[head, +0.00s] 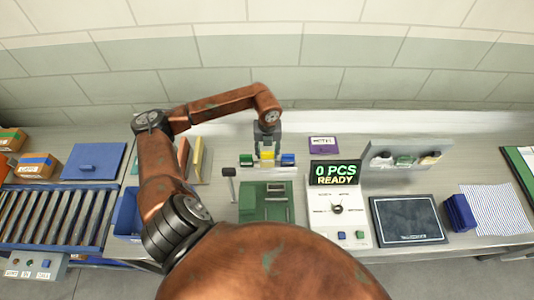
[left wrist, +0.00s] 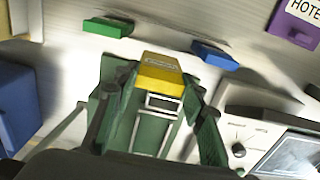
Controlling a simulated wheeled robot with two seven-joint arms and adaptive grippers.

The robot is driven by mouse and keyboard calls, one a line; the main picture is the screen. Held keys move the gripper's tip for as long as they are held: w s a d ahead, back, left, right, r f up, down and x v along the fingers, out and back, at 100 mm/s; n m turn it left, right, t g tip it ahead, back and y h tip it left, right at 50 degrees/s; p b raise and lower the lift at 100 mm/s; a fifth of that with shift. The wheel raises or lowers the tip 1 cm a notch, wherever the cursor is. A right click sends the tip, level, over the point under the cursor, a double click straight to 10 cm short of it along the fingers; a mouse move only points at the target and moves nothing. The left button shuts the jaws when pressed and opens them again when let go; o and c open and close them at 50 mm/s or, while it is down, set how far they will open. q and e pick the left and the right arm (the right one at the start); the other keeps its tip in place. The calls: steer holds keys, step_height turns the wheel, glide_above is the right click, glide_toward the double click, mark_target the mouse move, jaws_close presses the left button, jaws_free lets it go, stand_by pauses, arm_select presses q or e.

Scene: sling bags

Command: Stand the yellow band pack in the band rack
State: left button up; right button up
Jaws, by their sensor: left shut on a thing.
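The yellow band pack (head: 267,157) is between the fingers of my left gripper (head: 267,150), which reaches down from above near the back of the bench. In the left wrist view, the pack (left wrist: 160,73) shows its yellow end between the two dark fingers, above a green fixture. My left gripper is shut on it. A green pack (head: 246,160) is to its left and a blue pack (head: 288,160) to its right, both apart from it. The band rack is not clearly distinguishable; a pale strip lies beneath the packs. My right gripper is not in view.
A green fixture (head: 250,208) with metal parts lies in front of the packs. A control box (head: 338,222) with a lit display stands to the right, beside a dark pad (head: 407,219). A purple sign (head: 323,144) is behind. A blue bin (head: 127,214) is at left.

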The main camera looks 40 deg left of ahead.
arm_select(q)
steer(key=f, duration=0.2)
steer(key=w+a+f+p, duration=0.1)
steer(key=f, duration=0.1)
steer(key=w+a+f+p, duration=0.1)
steer(key=f, duration=0.1)
steer(key=shift+f, duration=0.25)
steer(key=shift+f, duration=0.2)
steer(key=o, duration=1.3)
steer(key=shift+r, duration=0.1)
steer(key=shift+o, duration=0.2)
steer(key=shift+r, duration=0.15)
